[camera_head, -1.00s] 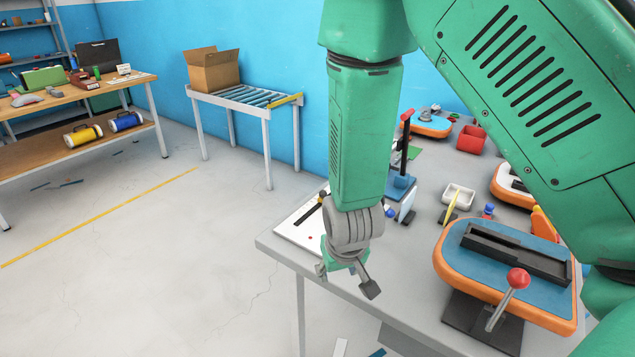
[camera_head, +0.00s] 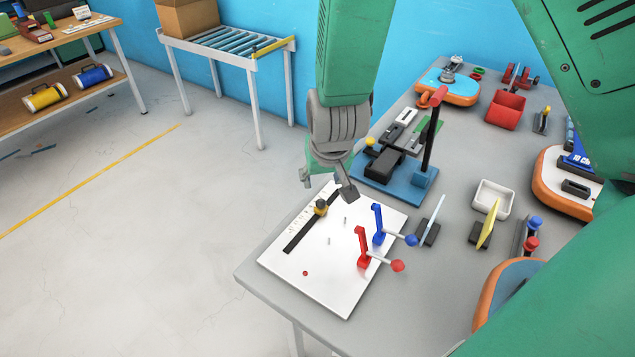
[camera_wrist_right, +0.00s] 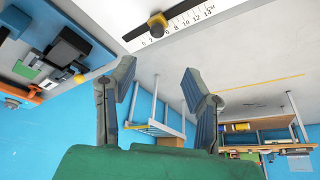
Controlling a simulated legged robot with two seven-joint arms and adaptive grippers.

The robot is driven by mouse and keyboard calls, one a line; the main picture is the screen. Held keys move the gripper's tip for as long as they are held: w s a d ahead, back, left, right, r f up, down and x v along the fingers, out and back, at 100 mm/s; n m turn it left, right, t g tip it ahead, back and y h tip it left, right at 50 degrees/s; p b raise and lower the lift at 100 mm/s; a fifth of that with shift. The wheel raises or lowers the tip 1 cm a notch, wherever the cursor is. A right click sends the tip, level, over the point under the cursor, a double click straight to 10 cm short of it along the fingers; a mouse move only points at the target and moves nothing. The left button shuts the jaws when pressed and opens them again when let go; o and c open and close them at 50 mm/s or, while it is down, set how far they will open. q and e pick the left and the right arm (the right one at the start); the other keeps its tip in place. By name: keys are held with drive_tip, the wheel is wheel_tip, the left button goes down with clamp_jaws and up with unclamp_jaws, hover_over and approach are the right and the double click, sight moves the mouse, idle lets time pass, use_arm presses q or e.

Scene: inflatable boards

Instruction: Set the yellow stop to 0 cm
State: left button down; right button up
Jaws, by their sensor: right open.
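The yellow stop (camera_head: 321,207), a yellow block with a dark knob, sits on a black rail (camera_head: 300,232) on a white board (camera_head: 330,280). My right gripper (camera_head: 328,184) is open and empty, above the board's far left edge and beyond the stop. Its two spread fingers show in the wrist view (camera_wrist_right: 160,95), with nothing between them. My left gripper is out of view.
On the board, a red-handled clamp (camera_head: 363,250) and a blue-handled clamp (camera_head: 379,225) stand right of the rail. A blue-based fixture (camera_head: 400,185) with a tall red-topped post stands behind. A white tray (camera_head: 493,198) lies to the right. Open floor lies left of the table.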

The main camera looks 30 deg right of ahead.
sight(321, 201)
drive_tip(key=x, duration=1.2)
drive_tip(key=shift+s+d+f, duration=0.15)
drive_tip(key=shift+s+d, duration=0.1)
drive_tip(key=shift+w+d+f, duration=0.2)
drive_tip(key=shift+d+f, duration=0.05)
drive_tip(key=shift+f, duration=0.25)
drive_tip(key=shift+a, duration=0.1)
